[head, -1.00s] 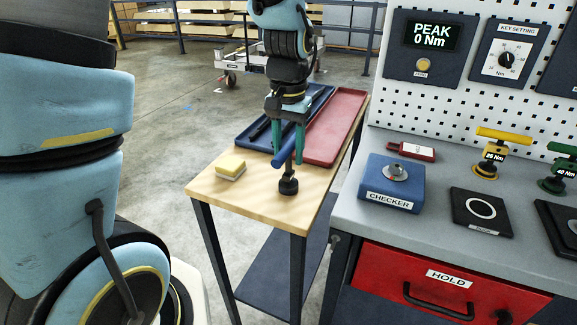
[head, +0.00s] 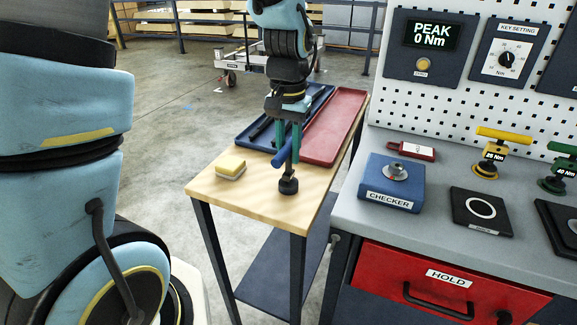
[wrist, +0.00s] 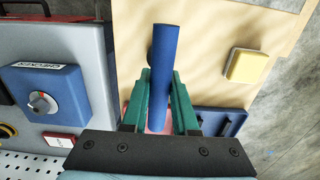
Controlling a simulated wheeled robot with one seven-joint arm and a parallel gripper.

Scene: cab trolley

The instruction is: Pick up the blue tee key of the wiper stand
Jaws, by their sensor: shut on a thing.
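The blue tee key has a blue crossbar (head: 281,156) on a dark stem that ends in a round black foot (head: 288,185). It stands upright on the wooden top of the small trolley table (head: 252,195). My gripper (head: 287,150) points down over it, its green fingers closed on the crossbar. In the wrist view the blue bar (wrist: 165,60) lies between the two green fingertips (wrist: 161,85), running lengthwise away from the palm. The stem is hidden under the bar in that view.
A yellow sponge (head: 230,167) lies left of the key. A blue tray (head: 250,137) and a red tray (head: 330,125) lie behind. Right is the grey bench with the blue checker block (head: 392,185), a yellow tee key (head: 503,134) and a green one (head: 560,148).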

